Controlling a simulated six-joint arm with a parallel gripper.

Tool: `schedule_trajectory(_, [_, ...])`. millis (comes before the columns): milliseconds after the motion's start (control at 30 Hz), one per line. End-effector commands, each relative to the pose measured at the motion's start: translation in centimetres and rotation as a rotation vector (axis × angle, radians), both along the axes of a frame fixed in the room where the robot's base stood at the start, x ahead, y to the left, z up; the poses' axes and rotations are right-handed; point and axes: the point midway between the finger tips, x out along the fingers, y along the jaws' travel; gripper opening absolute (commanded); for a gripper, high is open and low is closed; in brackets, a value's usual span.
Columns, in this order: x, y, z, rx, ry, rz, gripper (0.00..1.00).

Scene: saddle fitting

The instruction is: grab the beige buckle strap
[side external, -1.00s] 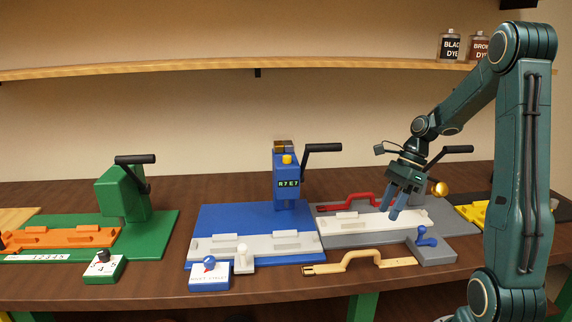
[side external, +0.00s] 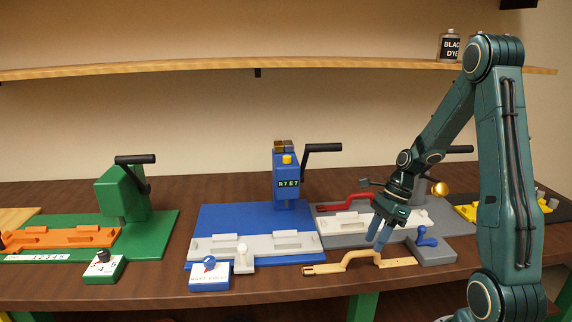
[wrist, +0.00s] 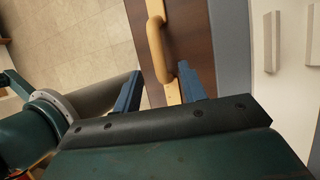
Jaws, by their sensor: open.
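The beige buckle strap (side external: 345,264) lies on the front of the dark brown bench, its raised loop in the middle. In the wrist view the beige buckle strap (wrist: 156,40) runs down from the top edge, and its raised part reaches between my fingers. My gripper (side external: 379,252) is open at the strap's raised loop in the side view. In the wrist view my gripper (wrist: 158,88) shows blue fingers apart, one on each side of the strap. Whether the fingers touch it I cannot tell.
A red handle-shaped strap (side external: 346,203) lies farther back. A blue press station (side external: 250,215) stands to the left. The floor shows past the bench's front edge.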

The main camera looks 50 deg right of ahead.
Motion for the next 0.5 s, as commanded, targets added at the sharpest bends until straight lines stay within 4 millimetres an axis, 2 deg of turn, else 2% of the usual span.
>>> schedule_trajectory(267, [0.1,0.4,-0.7,0.002,0.002,0.001,0.42])
schedule_trajectory(500, [0.4,1.4,-3.2,0.004,0.003,0.001,0.42])
